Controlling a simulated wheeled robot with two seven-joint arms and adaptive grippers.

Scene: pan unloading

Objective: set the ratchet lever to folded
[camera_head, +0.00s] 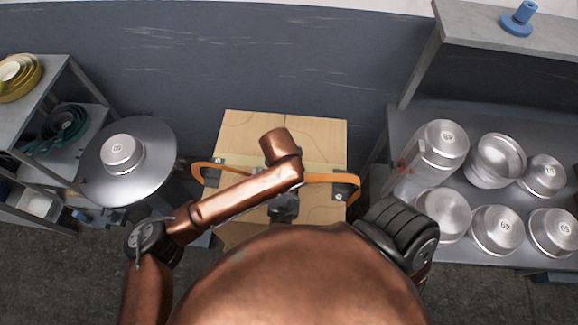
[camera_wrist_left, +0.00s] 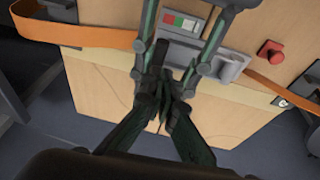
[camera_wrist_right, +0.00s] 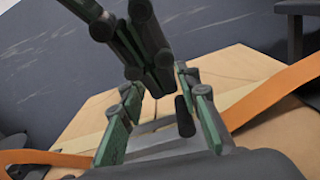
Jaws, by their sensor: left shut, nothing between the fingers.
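The grey ratchet housing (camera_wrist_left: 228,62) sits on the orange strap (camera_wrist_left: 85,35) across the light wooden crate (camera_wrist_left: 95,95). A short black bar, apparently the lever (camera_wrist_right: 185,116), shows beside the housing; its angle is hard to judge. My left gripper (camera_wrist_left: 166,98) is shut and empty, its tips close to the lever, in front of the housing. It comes down from the top in the right wrist view. My right gripper (camera_wrist_right: 160,118) has its fingers spread apart, on either side of the lever area. My arms hide most of the ratchet in the head view.
A red knob (camera_wrist_left: 270,51) and a red-green-white indicator (camera_wrist_left: 182,22) are near the ratchet. A round table (camera_head: 95,185) with a pan (camera_head: 122,152) stands left. Several metal pans (camera_head: 497,228) fill the right bench (camera_head: 400,125). A dark wall (camera_head: 300,60) is behind.

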